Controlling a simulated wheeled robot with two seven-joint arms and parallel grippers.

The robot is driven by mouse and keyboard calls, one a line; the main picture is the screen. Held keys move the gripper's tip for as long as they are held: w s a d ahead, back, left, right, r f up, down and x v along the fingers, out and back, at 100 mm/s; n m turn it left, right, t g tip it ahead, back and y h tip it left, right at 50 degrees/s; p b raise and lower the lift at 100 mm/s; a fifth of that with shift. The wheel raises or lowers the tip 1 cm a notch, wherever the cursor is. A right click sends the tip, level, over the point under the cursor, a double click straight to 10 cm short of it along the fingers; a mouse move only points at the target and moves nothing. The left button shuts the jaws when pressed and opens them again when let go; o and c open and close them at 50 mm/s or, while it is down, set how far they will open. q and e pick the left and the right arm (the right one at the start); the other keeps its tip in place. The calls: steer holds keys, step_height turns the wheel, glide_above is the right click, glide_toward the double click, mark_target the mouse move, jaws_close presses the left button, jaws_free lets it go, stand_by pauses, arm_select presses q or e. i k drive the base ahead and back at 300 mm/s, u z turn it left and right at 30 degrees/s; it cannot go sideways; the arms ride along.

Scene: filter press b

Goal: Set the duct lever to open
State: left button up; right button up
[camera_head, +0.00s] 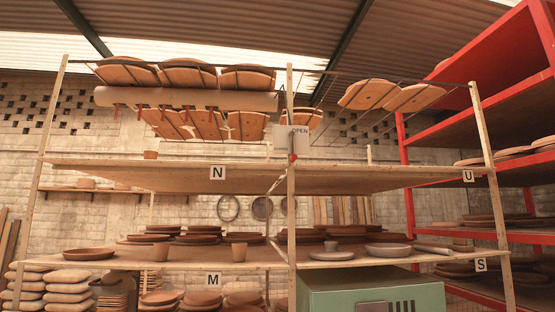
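A long brown horizontal duct (190,99) runs along the upper left of the rack. A pale box or plate with an "OPEN" label (299,132) is at the rack's middle post, to the right of the duct's end. A small red part (293,157) shows just below the label, against the post; it may be the lever's grip. It is too small to tell the lever's shape or setting. Neither of my grippers is in view.
A wooden rack has an upper shelf (150,172) marked N and U and a lower shelf (200,257) marked M and S, holding clay dishes. A green machine (372,287) stands below at the right. Red shelving (410,180) fills the right side.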

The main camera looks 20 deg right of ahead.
mark_target(294, 157)
steer(key=u, duration=0.5)
steer(key=i, duration=1.5)
steer(key=z, duration=0.8)
